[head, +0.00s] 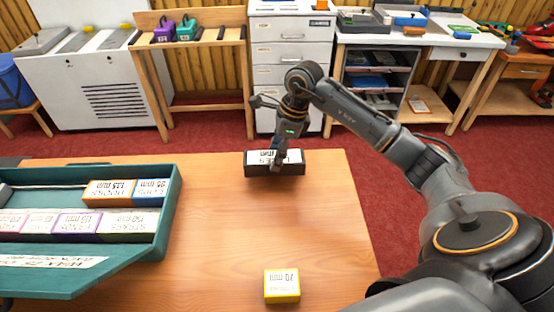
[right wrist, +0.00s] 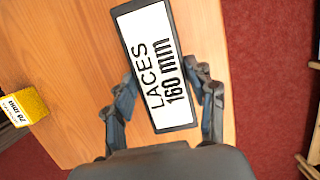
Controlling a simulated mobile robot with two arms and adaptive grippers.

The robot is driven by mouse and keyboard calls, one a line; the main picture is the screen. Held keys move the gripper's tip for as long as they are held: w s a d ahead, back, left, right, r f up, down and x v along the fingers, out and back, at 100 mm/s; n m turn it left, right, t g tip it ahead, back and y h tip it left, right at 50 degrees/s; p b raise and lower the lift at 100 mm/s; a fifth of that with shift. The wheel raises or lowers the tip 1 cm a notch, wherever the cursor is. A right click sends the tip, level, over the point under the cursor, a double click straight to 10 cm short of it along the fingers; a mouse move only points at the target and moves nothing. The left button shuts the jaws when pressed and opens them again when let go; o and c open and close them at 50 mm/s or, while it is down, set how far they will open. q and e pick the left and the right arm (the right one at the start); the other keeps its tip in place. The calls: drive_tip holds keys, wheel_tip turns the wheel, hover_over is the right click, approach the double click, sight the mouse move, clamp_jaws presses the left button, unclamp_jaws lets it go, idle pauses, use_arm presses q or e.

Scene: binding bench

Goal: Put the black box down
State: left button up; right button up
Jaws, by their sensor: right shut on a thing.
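The black box (head: 290,169) has a white label; in the right wrist view (right wrist: 153,68) the label reads "LACES 160 mm". My right gripper (head: 279,158) is shut on it, with one finger on each long side in the right wrist view (right wrist: 163,88). The box is at the far edge of the wooden table (head: 222,215), label up. I cannot tell whether it touches the tabletop or hangs just above it. My left gripper is not in view.
A green tray (head: 172,205) with several labelled boxes stands on the table's left. A yellow box (head: 282,287) labelled 70 mm sits near the front; it also shows in the right wrist view (right wrist: 27,104). The table between them is clear. A white drawer cabinet (head: 287,60) stands beyond.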

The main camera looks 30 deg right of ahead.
wheel_tip(320, 180, down, 2)
drive_tip(key=shift+d+f+p, duration=0.15)
drive_tip(key=shift+f+p, duration=0.1)
drive_tip(key=shift+p, duration=0.25)
drive_tip(key=shift+w+f, duration=0.1)
drive_tip(key=shift+f, duration=0.35)
drive_tip(key=shift+f, duration=0.15)
drive_tip(key=o, duration=1.3)
